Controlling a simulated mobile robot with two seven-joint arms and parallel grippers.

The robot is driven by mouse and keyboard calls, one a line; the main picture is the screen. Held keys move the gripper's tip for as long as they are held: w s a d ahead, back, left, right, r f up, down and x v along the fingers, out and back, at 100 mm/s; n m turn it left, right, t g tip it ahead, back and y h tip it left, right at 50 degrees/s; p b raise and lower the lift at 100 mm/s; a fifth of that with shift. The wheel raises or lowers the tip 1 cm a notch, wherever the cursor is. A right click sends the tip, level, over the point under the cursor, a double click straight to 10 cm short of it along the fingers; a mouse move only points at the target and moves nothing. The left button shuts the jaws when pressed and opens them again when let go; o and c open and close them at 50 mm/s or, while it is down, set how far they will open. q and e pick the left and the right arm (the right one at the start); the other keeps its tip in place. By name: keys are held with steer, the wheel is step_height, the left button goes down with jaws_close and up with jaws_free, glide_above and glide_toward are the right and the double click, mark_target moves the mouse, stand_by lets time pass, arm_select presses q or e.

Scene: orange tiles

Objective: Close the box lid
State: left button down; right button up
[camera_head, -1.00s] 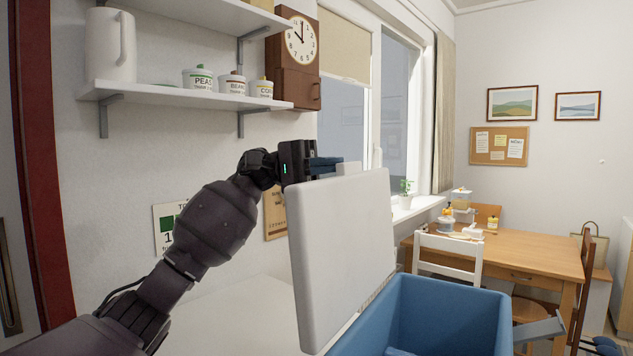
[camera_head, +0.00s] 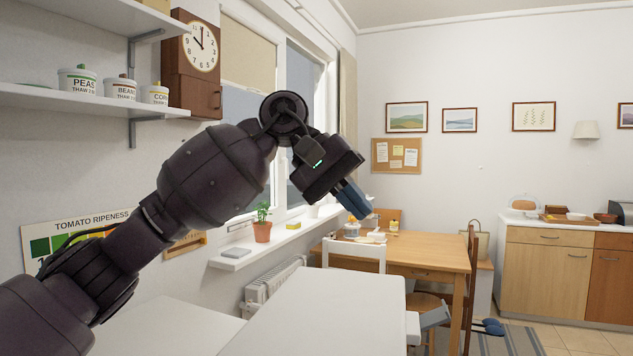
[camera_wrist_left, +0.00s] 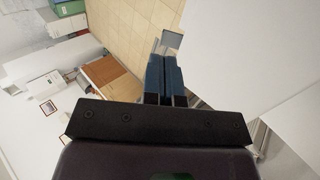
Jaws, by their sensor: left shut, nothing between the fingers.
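The white box lid (camera_head: 325,315) lies nearly level in the lower middle of the head view, its far edge towards the dining table. A grey flap (camera_head: 436,315) sticks out at the right side. My left gripper (camera_head: 358,208) is above the lid's far edge, apart from it, its blue fingers together and empty. In the left wrist view the shut fingers (camera_wrist_left: 164,66) point past the pale lid surface (camera_wrist_left: 245,45) at right. My right gripper is out of view.
A white surface (camera_head: 160,330) extends left of the lid. Beyond stand a white chair (camera_head: 355,256), a wooden table (camera_head: 430,258) and a windowsill with a potted plant (camera_head: 262,230). Shelf and clock (camera_head: 200,45) are on the left wall.

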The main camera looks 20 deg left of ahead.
arm_select(q)
steer(key=y+b, duration=0.1)
steer(key=b, duration=0.1)
glide_toward(419, 326)
steer(key=d, duration=0.1)
steer(key=d+r, duration=0.1)
steer(key=d, duration=0.1)
steer(key=shift+w+r, duration=0.1)
steer(key=shift+r, duration=0.2)
steer(key=shift+y, duration=0.7)
steer(key=x, duration=0.3)
steer(key=b+x, duration=0.1)
steer(key=x, duration=0.2)
steer(key=shift+a+f, duration=0.25)
steer(key=shift+f, duration=0.3)
steer(key=shift+d+f, duration=0.2)
steer(key=shift+f, duration=0.35)
steer(key=shift+f+b, duration=0.25)
steer(key=shift+b, duration=0.05)
